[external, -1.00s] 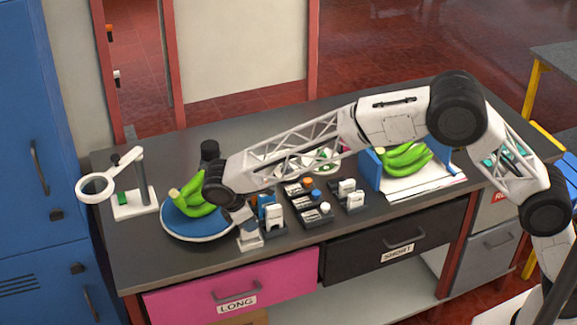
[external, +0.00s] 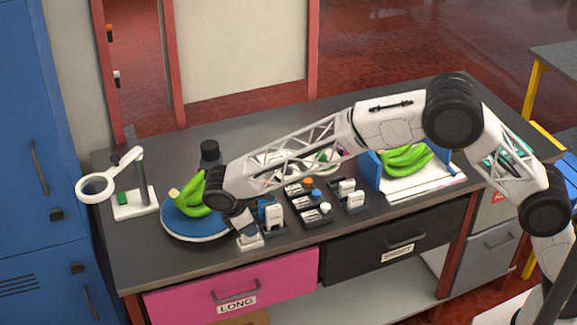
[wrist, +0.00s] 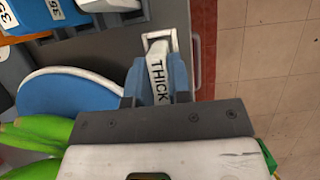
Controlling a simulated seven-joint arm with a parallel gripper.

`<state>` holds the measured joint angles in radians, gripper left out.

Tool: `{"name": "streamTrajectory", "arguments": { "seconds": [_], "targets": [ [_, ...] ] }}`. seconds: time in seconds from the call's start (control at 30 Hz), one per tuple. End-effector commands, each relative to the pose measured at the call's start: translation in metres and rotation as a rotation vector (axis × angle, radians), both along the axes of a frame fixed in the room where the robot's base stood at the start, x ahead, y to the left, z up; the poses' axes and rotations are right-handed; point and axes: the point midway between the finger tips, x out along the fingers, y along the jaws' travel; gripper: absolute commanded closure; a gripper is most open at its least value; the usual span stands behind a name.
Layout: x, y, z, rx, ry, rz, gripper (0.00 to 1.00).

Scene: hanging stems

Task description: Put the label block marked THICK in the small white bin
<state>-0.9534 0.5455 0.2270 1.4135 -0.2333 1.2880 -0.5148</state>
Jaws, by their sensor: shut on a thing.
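The white label block marked THICK (wrist: 158,80) is between the blue-grey fingers of my gripper (wrist: 156,75) in the wrist view, and the fingers are shut on it. The small white bin (wrist: 174,36) lies just beyond the fingertips there, with part of its rim showing. The block's far end overlaps the bin's opening in this view; I cannot tell how deep it sits. In the external view my gripper (external: 243,221) points down at the small white bin (external: 251,243) near the table's front edge, and the block is not clear there.
A blue round plate (external: 190,226) with green bananas (external: 190,194) stands close on the left. Dark holders with label blocks (external: 273,215) stand close on the right. A magnifier stand (external: 134,205) is at the far left. A pink drawer (external: 232,287) is below.

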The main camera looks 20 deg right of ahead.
Motion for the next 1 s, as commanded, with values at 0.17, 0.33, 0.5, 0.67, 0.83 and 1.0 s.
{"name": "streamTrajectory", "arguments": {
  "seconds": [0.17, 0.33, 0.5, 0.67, 0.83, 1.0],
  "targets": [
    [0.0001, -0.0001, -0.0039, 0.0, 0.0, 0.0, 1.0],
    [0.0001, -0.0001, -0.0076, 0.0, 0.0, 0.0, 1.0],
    [0.0001, -0.0002, -0.0094, 0.0, 0.0, 0.0, 0.72],
    [0.0, -0.0002, -0.0094, -0.001, 0.0, 0.0, 0.52],
    [0.0, -0.0001, -0.0095, -0.001, 0.0, 0.0, 0.52],
    [0.0, 0.0006, -0.0077, 0.0, 0.0, 0.0, 0.52]
  ]
}}
